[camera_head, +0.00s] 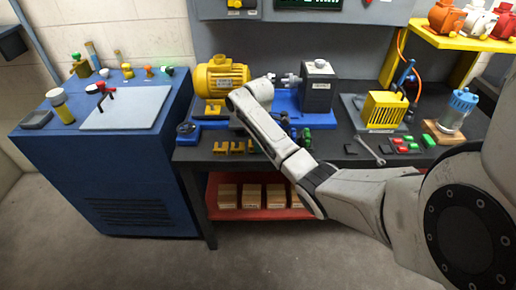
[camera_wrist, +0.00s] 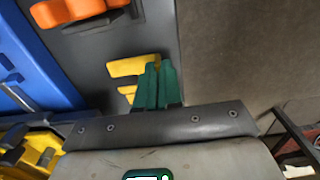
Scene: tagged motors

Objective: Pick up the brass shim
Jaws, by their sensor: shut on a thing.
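In the wrist view, my gripper (camera_wrist: 157,85) has two green fingers close together, pointing at the dark bench top. They are shut on a yellow piece (camera_wrist: 132,67), which looks like the brass shim. It shows as two flat strips beside and behind the fingers, and the part between them is covered. Whether it is clear of the bench cannot be told. In the head view, several small yellow slotted pieces (camera_head: 220,147) are at the bench's front edge, left of my forearm.
A yellow motor (camera_head: 220,76) and a grey block (camera_head: 318,87) on a blue base stand behind. A wrench (camera_head: 369,150), small red and green blocks and a yellow caged part (camera_head: 384,110) lie to the right. An orange part (camera_wrist: 78,12) is near the wrist view's top left.

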